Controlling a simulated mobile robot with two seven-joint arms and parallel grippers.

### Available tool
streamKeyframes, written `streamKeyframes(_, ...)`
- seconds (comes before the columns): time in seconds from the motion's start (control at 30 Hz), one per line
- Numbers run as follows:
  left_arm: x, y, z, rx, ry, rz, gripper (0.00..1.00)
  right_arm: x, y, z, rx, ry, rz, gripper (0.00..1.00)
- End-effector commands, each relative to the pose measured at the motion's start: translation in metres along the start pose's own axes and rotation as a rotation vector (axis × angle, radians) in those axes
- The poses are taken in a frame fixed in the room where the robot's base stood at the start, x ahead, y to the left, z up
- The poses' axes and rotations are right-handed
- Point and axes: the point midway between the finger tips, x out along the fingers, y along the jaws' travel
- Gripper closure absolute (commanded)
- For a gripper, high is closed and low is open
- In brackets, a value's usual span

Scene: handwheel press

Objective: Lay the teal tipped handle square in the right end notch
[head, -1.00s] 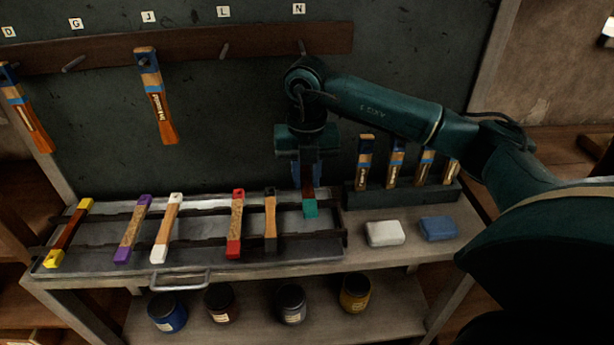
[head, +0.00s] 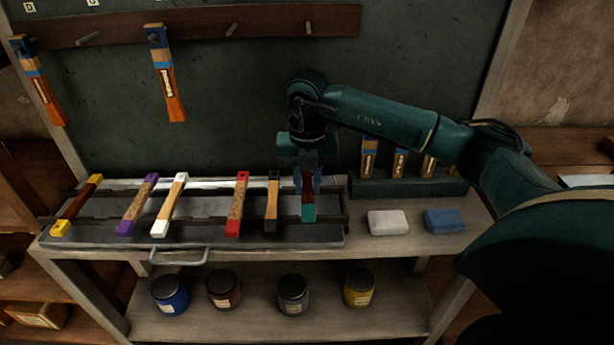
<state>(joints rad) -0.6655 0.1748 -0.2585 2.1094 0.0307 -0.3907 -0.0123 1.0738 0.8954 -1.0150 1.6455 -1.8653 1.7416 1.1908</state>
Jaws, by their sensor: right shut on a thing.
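The teal tipped handle (head: 308,212) is at the right end of the metal tray (head: 200,240). Its teal end points toward the front and its brown shaft runs back up between my fingers. My right gripper (head: 308,188) is shut on it from above, and the gripper hides its far end. The handle lies over the notched rails (head: 98,218) near their right end; whether it is seated in the notch I cannot tell. My left gripper is not in view.
Several other handles lie across the rails to the left, the black tipped one (head: 272,205) closest. A white block (head: 388,222) and a blue block (head: 444,220) sit right of the tray. A dark rack (head: 410,188) holds upright brushes behind them. Jars stand on the lower shelf.

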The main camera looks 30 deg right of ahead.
Motion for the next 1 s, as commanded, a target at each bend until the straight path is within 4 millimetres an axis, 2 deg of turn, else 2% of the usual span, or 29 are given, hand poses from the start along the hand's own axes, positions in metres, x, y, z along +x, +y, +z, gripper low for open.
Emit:
streamKeyframes(0.03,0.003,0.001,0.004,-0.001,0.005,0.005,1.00,0.010,0.000,0.000,0.000,0.001,0.000,1.00)
streamKeyframes(0.2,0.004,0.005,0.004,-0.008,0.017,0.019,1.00,0.019,0.000,0.000,-0.001,0.000,0.001,1.00)
streamKeyframes(1.0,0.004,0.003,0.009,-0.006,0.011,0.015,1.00,0.025,0.001,0.000,-0.001,-0.001,0.001,1.00)
